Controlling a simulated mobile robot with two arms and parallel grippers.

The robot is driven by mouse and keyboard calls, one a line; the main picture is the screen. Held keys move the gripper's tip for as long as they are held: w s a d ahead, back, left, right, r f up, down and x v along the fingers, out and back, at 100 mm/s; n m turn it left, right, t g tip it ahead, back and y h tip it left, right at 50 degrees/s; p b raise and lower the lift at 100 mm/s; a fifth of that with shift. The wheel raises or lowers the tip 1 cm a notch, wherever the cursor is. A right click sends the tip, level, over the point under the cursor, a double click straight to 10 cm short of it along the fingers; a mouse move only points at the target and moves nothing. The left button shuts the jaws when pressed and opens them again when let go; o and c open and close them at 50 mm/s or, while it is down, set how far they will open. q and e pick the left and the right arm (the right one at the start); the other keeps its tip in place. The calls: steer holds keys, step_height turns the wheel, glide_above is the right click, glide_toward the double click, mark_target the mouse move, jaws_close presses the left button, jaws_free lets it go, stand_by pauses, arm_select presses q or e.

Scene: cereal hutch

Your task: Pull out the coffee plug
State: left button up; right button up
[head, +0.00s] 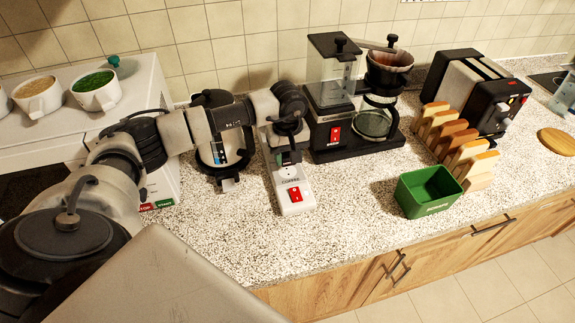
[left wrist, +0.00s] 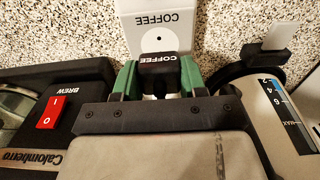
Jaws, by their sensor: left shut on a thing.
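The coffee plug (left wrist: 158,62) is a dark block with a white COFFEE label in the left wrist view. My left gripper (left wrist: 158,80) is shut on it, with a green-sided finger on each side. In the head view my left gripper (head: 288,153) points down over the white outlet unit (head: 293,198), which has a COFFEE label and a red switch. A round white socket face shows just in front of the fingers, and it also shows on the outlet unit in the left wrist view (left wrist: 133,36). I cannot tell whether the plug's pins are in a socket. My right gripper is out of view.
The coffee maker (head: 335,135) stands right of the outlet unit, and a kettle (head: 214,155) stands close on its left. A green bin (head: 428,190), bread slices (head: 452,140) and a toaster (head: 470,88) are farther right. The speckled counter (head: 335,215) is clear in front.

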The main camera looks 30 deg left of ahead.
arm_select(q)
steer(key=shift+r+p, duration=0.45)
steer(key=shift+r, duration=0.7)
